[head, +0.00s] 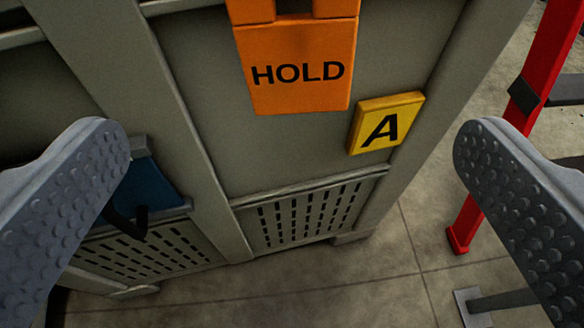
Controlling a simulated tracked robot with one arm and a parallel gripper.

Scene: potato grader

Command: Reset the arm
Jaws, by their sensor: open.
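My gripper (291,172) is open, with one grey studded finger at the left edge of the head view and the other at the right edge. Nothing is held between the fingers. Behind the gap stands a grey-green machine cabinet (210,90). It carries an orange plate (295,92) marked HOLD and a yellow tag (386,122) marked A. Neither finger appears to touch the plate or the tag.
Slotted vent panels (305,217) run along the cabinet's bottom. A blue part (148,188) with a dark handle is partly hidden behind the left finger. A red post (515,125) stands at the right. Tiled floor (350,275) lies open in front.

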